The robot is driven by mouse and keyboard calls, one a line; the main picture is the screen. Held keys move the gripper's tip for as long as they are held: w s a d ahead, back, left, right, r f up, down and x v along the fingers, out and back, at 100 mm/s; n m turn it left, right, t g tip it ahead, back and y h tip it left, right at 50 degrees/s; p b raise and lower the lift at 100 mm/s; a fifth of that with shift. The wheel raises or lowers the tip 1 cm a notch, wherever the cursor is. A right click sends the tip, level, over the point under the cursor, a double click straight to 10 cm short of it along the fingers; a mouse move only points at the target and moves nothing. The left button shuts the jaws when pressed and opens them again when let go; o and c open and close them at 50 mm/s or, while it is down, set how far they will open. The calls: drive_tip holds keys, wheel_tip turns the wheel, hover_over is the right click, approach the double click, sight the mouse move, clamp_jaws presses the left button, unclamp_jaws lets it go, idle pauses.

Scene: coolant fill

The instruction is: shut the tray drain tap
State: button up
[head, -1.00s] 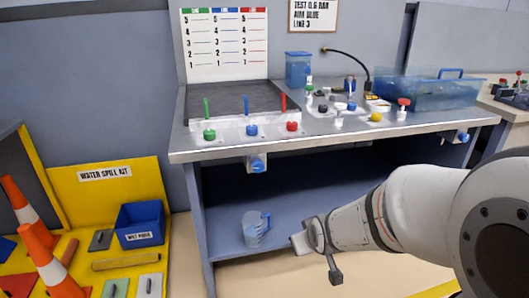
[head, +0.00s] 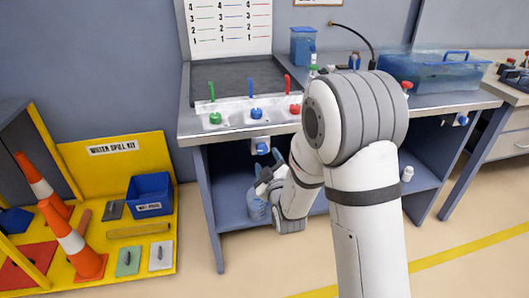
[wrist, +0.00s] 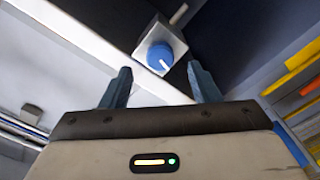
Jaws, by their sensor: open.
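The tray drain tap (head: 261,146) is a blue knob on a pale block under the bench's front edge, below the blue lever. In the wrist view the tap (wrist: 160,57) shows as a round blue knob with a white line on its face, slanting toward the lower right. My gripper (wrist: 162,80) is open and empty. Its two dark fingers stand to either side of the knob in that picture, with the knob beyond the tips; I see no contact. In the head view my gripper (head: 264,180) is just below the tap, partly hidden by my arm.
A second blue tap (head: 461,119) is under the bench's right end. The yellow spill kit (head: 115,160) with cones and a blue bin stands at the left.

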sight(264, 151)
drive_tip(key=x, duration=0.5)
drive_tip(key=shift+d, duration=0.1)
drive_tip(key=shift+s, duration=0.1)
drive_tip(key=shift+c, duration=0.2)
drive_tip(key=c, duration=1)
drive_tip(key=shift+o, duration=0.2)
